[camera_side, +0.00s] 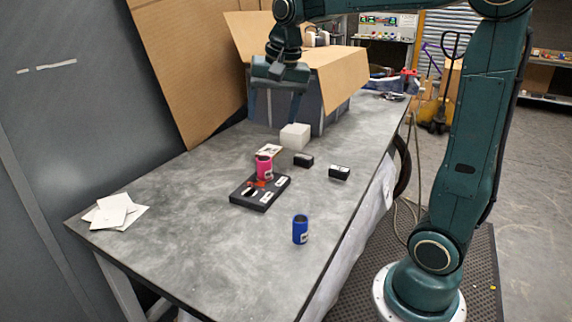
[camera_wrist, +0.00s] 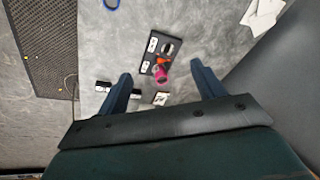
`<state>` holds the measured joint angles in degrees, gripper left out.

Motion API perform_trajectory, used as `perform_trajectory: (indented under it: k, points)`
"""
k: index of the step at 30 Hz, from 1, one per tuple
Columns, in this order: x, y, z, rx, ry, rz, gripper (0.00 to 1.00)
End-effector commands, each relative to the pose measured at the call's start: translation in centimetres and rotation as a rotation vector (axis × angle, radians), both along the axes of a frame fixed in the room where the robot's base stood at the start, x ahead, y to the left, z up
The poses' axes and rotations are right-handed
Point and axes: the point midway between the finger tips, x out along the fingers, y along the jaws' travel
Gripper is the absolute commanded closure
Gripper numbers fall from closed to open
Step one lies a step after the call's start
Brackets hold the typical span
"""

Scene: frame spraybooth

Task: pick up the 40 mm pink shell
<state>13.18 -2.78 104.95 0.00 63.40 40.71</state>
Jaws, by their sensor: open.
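An orange-red piece (camera_side: 257,183) lies on the tray in front of the shell.
A blue cylinder (camera_side: 300,229) stands near the table's right edge. Two small black blocks (camera_side: 303,160) (camera_side: 339,172) and a white cube (camera_side: 295,136) sit behind. A cardboard box (camera_side: 335,80) stands at the back. White papers (camera_side: 115,211) lie front left.

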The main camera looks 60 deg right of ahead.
Motion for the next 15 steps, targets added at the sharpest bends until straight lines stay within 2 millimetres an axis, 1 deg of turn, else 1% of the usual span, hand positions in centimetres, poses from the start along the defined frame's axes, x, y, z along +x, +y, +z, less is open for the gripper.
perform_trajectory:
  k: [1, 3, 8, 15]
  points:
    - [1.1, -0.8, -0.3, 0.012, 0.014, -0.047, 0.32]
    - [2.4, -1.9, -0.7, 0.028, 0.027, -0.116, 0.32]
    - [5.3, -4.4, -1.8, 0.062, 0.060, -0.272, 0.32]
    - [9.1, -8.5, -4.4, 0.107, 0.107, -0.508, 0.32]
